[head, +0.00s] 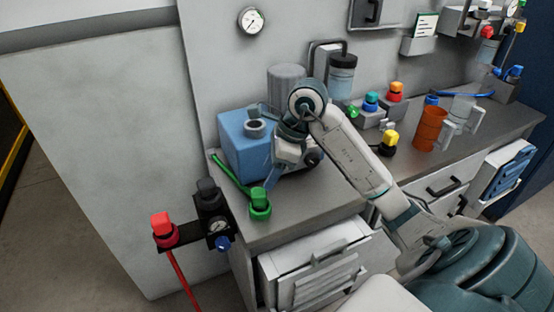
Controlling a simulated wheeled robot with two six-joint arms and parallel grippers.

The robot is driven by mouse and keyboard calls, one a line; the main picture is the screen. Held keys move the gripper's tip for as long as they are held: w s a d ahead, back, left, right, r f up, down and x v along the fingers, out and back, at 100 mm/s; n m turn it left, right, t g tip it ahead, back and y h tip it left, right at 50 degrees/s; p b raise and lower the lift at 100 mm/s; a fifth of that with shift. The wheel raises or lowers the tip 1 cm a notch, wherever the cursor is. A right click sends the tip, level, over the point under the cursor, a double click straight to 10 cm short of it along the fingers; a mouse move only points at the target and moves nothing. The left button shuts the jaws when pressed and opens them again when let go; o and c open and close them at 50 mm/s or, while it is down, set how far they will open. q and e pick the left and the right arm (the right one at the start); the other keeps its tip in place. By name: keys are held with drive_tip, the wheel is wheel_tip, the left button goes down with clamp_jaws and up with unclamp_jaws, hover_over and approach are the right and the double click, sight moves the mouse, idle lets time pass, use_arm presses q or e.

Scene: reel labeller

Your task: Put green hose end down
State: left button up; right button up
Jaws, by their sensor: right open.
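The green hose end (260,204) stands on the grey counter near its left front corner. A green hose (232,173) runs from it up and left along the counter's left edge. My right gripper (274,176) is open, just above and behind the hose end, and appears apart from it. My right arm reaches in from the lower right. The fingertips are small and partly hidden by the wrist. My left gripper is not in view.
A blue box (238,146) stands behind the hose. A red connector (163,230) and a gauge (218,226) are mounted at the counter's left side. An orange cup (430,129) and a yellow-topped connector (390,141) are right. A drawer (315,268) is open in front.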

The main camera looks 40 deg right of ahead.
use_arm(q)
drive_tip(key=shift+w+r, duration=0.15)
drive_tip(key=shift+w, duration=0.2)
use_arm(e)
drive_tip(key=v, duration=0.4)
drive_tip(key=shift+r, duration=0.1)
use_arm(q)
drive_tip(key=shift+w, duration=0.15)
